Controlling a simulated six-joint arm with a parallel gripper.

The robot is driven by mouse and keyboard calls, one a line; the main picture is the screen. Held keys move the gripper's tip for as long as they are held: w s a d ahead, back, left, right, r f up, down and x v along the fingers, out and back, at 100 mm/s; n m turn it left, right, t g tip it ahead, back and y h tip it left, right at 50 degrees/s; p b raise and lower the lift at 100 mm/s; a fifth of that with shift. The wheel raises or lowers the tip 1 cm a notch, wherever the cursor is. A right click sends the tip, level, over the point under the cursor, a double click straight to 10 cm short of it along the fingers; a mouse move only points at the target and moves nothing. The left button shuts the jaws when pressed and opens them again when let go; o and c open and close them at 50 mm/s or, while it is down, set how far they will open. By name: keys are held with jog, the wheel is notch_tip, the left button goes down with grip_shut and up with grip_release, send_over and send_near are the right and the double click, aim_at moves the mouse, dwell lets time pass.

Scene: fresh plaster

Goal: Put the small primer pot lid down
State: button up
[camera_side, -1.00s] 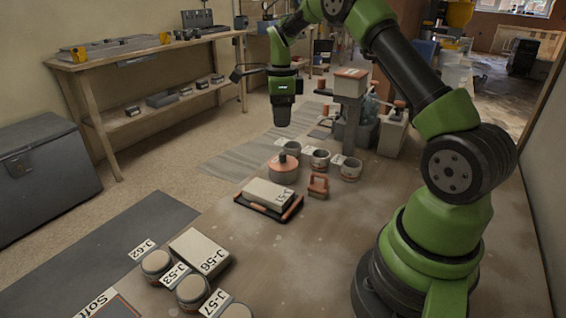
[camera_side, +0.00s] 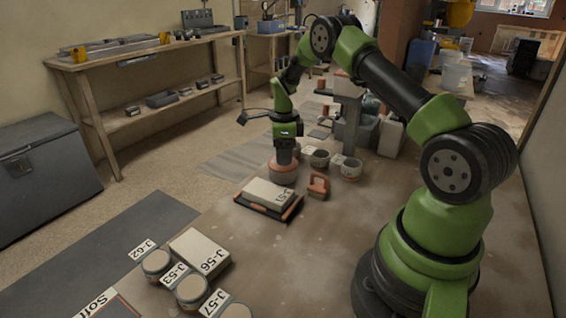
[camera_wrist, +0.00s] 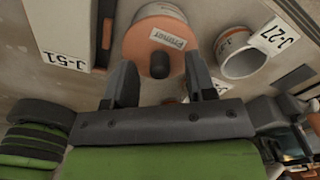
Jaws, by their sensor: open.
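The lid (camera_wrist: 140,45) is an orange disc with a dark knob and a white label. It sits on a round pot; a grey part of the pot (camera_wrist: 158,9) shows behind it in the wrist view. In the side view the pot (camera_side: 281,178) stands on the bench with orange at its top. My gripper (camera_wrist: 160,80) points down over it, also seen in the side view (camera_side: 284,160). Its fingers are open on either side of the knob, with a gap at each side. The knob is hidden in the side view.
A pale block labelled J-51 (camera_side: 268,189) lies on a dark tray left of the pot. An orange handled tool (camera_side: 318,186) and open pots (camera_side: 351,172) stand close on the right. Several labelled containers, such as J-56 (camera_side: 192,250), stand in front. The bench's middle is bare.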

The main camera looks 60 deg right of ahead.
grip_shut()
jog(key=shift+r, duration=0.1)
